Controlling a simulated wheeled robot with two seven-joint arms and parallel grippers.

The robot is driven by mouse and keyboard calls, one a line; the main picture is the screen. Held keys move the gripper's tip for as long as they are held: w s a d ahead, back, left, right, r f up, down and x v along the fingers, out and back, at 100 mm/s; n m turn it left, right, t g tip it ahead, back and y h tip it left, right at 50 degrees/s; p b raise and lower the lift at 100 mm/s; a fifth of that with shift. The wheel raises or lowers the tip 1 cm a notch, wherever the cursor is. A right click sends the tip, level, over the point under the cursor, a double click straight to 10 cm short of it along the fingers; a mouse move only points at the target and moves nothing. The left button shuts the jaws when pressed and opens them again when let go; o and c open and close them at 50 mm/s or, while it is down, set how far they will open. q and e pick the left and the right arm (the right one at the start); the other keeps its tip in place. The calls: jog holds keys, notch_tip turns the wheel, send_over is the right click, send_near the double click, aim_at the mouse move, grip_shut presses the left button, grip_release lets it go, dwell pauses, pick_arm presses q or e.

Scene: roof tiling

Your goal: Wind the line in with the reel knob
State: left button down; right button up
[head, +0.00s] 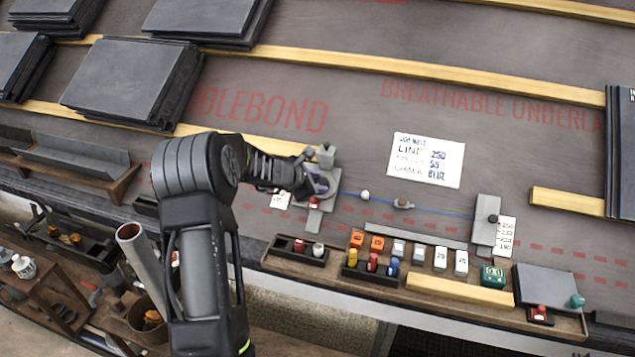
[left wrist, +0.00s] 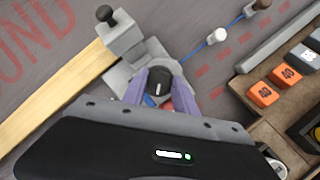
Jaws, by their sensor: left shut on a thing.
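The reel is a grey block at the left end of the blue line (head: 435,211). Its dark round knob (left wrist: 158,82) shows in the left wrist view between my left gripper's purple fingers. My left gripper (head: 322,186) is shut on the knob; in the head view the fingers and arm partly hide the reel. The line runs right to a grey block (head: 486,222) with a dark knob. A white bead (head: 365,196) and a brown piece (head: 403,203) sit on the line. My right gripper is not in view.
A wooden tray (head: 445,291) below the line holds orange and white blocks, colored pegs and a green device (head: 493,277). A handwritten note (head: 427,161) lies above the line. Slate stacks (head: 130,83) and wooden battens (head: 400,68) lie farther up the roof.

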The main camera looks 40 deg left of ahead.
pick_arm(q)
jog(key=m+g+h+p, duration=0.1)
jog(key=m+p, duration=0.2)
jog(key=m, duration=0.1)
jog(key=shift+r, duration=0.2)
jog(key=m+p, duration=0.1)
jog(key=m, duration=0.2)
jog(key=shift+g+h, duration=0.3)
jog(key=shift+g, duration=0.1)
jog(key=m+g, duration=0.1)
jog(key=m, duration=0.1)
jog(key=shift+w+a+m+p, duration=0.1)
jog(key=shift+m+p, duration=0.2)
jog(key=shift+m, duration=0.1)
jog(key=m+g, duration=0.1)
jog(key=m, duration=0.2)
jog(key=shift+f+m, duration=0.1)
jog(key=shift+m, duration=0.2)
jog(key=m, duration=0.2)
jog(key=m+g, duration=0.1)
jog(key=m, duration=0.1)
jog(key=shift+w+g, duration=0.1)
jog(key=shift+g, duration=0.2)
jog(key=m+g+y, duration=0.1)
jog(key=m, duration=0.4)
jog(key=m+y, duration=0.1)
jog(key=m, duration=0.1)
jog(key=shift+g+y, duration=0.3)
jog(key=shift+g, duration=0.1)
